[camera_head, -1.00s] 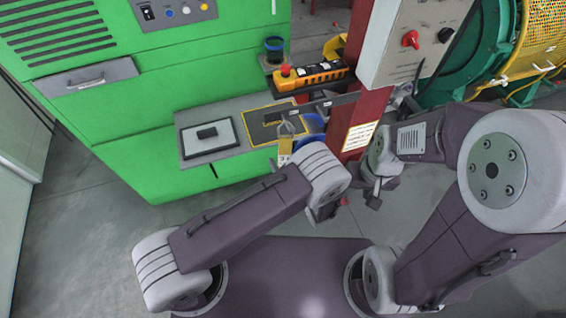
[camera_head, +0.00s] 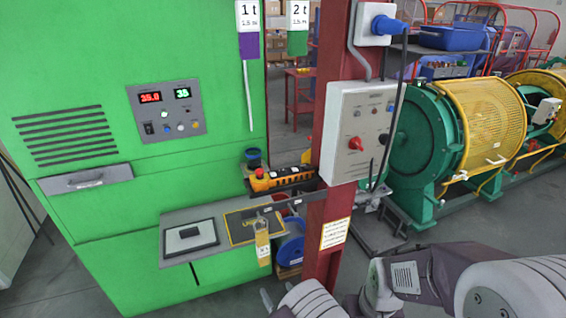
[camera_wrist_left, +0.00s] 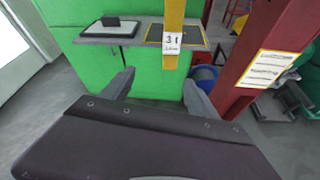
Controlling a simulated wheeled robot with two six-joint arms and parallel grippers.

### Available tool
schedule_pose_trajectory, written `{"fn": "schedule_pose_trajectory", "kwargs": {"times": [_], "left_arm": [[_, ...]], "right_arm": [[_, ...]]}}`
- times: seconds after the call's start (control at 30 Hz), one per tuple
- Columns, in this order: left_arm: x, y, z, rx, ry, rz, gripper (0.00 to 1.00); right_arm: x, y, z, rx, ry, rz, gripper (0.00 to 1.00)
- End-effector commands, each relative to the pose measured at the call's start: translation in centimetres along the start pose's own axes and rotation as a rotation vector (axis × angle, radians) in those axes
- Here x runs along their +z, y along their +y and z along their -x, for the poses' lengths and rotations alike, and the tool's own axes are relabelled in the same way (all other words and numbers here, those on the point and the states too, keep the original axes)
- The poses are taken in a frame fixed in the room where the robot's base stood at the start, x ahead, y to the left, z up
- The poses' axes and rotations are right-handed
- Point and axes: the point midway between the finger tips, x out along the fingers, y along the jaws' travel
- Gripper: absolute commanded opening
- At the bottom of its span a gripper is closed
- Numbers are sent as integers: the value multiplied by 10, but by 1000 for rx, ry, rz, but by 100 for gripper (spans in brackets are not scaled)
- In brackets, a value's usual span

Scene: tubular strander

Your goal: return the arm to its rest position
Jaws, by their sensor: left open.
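My left gripper (camera_head: 277,293) shows only in part at the bottom edge of the head view, beside a grey joint of my left arm. In the left wrist view, the two grey fingers of the left gripper (camera_wrist_left: 158,88) stand apart with nothing between them. They point toward the green cabinet (camera_wrist_left: 62,18), below its shelf. A yellow tag (camera_wrist_left: 175,18) with a white label hangs ahead of the fingers; it also shows in the head view (camera_head: 262,240). Part of my right arm is at the bottom right of the head view; its gripper is out of view.
A grey shelf (camera_head: 178,218) juts from the green cabinet (camera_head: 95,225). A red post (camera_head: 327,215) stands right of it, carrying a control box (camera_head: 358,132). A yellow pendant (camera_head: 285,177) lies near the post. Green machinery (camera_head: 415,150) stands behind right. Floor shows at left.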

Motion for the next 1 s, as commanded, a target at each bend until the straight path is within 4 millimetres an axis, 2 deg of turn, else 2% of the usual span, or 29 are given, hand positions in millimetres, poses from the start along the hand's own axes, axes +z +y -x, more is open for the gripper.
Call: {"fn": "schedule_pose_trajectory", "kwargs": {"times": [0.17, 0.33, 0.43, 0.57, 0.67, 0.7, 0.77, 0.8, 0.87, 0.9, 0.97, 1.0], "left_arm": [[23, 17, -21, 62, 5, 71, 69], [59, 33, -38, 114, -1, 167, 69], [85, 53, -49, 164, -5, 236, 69], [117, 97, -60, 274, 4, 352, 69], [136, 147, -63, 397, 35, 477, 69], [141, 172, -62, 461, 57, 544, 69], [145, 216, -54, 577, 102, 676, 69], [142, 248, -43, 670, 143, 792, 69], [128, 295, -14, 833, 224, 1021, 69], [113, 316, 10, 941, 284, 1202, 69], [90, 327, 49, 1090, 373, 1501, 69], [77, 322, 71, 1171, 425, 1691, 69]], "right_arm": [[0, 0, 0, 0, 0, 0, 36], [0, 0, 0, 0, 0, 0, 36], [0, 0, 0, 0, 0, 0, 36], [0, 0, 0, 0, 0, 0, 36], [0, 0, 0, 0, 0, 0, 36], [0, 0, 0, 0, 0, 0, 36], [0, 0, 0, 0, 0, 0, 36], [0, 0, 0, 0, 0, 0, 36], [0, 0, 0, 0, 0, 0, 36], [0, 0, 0, 0, 0, 0, 36], [0, 0, 0, 0, 0, 0, 36], [0, 0, 0, 0, 0, 0, 36]]}}
